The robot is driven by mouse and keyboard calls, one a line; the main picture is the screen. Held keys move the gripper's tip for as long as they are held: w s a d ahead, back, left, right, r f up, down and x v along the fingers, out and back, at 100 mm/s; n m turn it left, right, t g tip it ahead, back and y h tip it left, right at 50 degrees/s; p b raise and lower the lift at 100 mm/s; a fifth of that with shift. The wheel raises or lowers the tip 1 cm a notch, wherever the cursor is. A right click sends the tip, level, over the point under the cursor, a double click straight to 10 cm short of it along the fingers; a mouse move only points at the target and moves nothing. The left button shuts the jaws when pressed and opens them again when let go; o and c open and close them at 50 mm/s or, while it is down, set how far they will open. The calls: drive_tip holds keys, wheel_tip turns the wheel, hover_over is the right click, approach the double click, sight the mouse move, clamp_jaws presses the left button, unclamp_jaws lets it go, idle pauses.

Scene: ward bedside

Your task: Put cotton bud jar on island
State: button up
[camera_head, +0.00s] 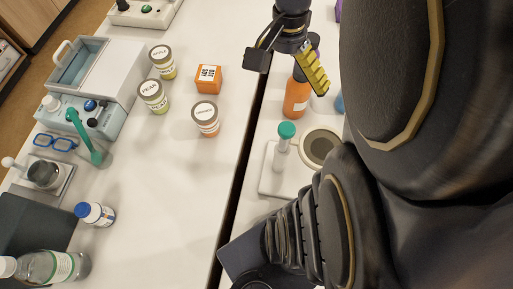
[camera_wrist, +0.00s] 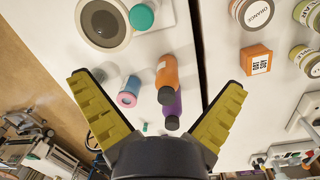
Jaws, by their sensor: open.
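My gripper (camera_head: 288,68) is open and empty, above the right-hand white surface (camera_head: 268,130). In the wrist view its yellow-padded fingers (camera_wrist: 158,84) are spread wide. Between them in that view stand a small blue-and-pink jar (camera_wrist: 128,92), an orange bottle (camera_wrist: 167,74) and a purple bottle (camera_wrist: 173,106). No label reads as cotton buds, so I cannot tell for sure which thing is the cotton bud jar. In the head view the orange bottle (camera_head: 296,97) stands just below the gripper. Which surface is the island is not marked.
A dark gap (camera_head: 243,150) separates the two white surfaces. The left one holds PEAR (camera_head: 153,97), APPLE (camera_head: 163,62) and ORANGE (camera_head: 206,119) jars and an orange box (camera_head: 208,79). A teal-capped tube (camera_head: 284,143) stands beside a round dish (camera_head: 321,148). My arm hides the right side.

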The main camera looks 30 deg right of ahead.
drive_tip(key=s+a+n, duration=0.9)
drive_tip(key=a+n, duration=0.2)
drive_tip(key=n, duration=0.2)
drive_tip(key=shift+a+r+g+h, duration=0.25)
drive_tip(key=shift+r+g+h, duration=0.05)
drive_tip(key=shift+r+h, duration=0.15)
